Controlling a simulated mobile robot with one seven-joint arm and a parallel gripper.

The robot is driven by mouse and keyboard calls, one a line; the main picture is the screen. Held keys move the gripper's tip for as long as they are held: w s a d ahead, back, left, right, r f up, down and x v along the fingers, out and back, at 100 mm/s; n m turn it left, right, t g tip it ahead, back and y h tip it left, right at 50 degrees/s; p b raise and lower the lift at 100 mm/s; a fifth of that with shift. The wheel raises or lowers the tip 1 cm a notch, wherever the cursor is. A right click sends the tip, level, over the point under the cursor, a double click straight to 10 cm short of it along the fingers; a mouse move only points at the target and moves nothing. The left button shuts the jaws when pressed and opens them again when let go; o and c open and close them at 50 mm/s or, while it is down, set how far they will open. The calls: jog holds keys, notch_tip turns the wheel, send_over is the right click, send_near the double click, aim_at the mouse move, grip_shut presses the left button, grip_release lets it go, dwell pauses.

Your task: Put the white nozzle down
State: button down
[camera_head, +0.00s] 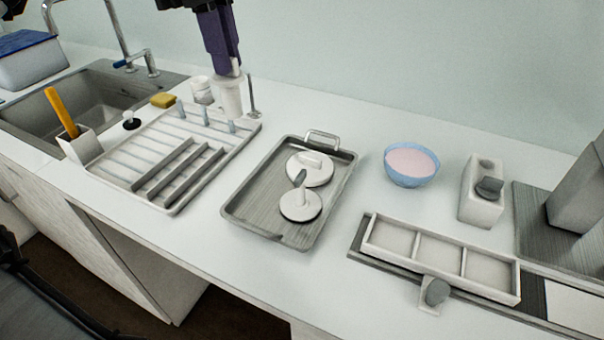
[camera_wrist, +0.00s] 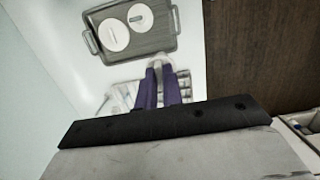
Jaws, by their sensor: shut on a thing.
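My gripper (camera_head: 229,74) has purple fingers and points down from the top of the head view. It is shut on the white nozzle (camera_head: 231,100), a pale cup-like piece just below the fingertips. The nozzle appears over the far right corner of the white drying rack (camera_head: 172,207), near its blue-grey pegs (camera_head: 206,116). I cannot tell whether it touches the rack or a peg. In the wrist view the purple fingers (camera_wrist: 158,88) close on the nozzle (camera_wrist: 159,62), which is partly hidden by them.
Another white piece (camera_head: 201,88) stands at the rack's back edge, left of the nozzle. A grey tray (camera_head: 254,222) with two white discs lies right of the rack. A thin upright rod (camera_head: 252,97) stands close behind the nozzle. The sink (camera_head: 98,98) and yellow sponge (camera_head: 163,100) are left.

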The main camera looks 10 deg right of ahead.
jog(key=shift+f+b, duration=2.7)
jog(key=shift+f, duration=7.25)
jog(key=shift+f, duration=0.15)
jog(key=c, duration=1.6)
grip_release()
jog(key=shift+c, duration=0.2)
jog(key=shift+o, duration=0.5)
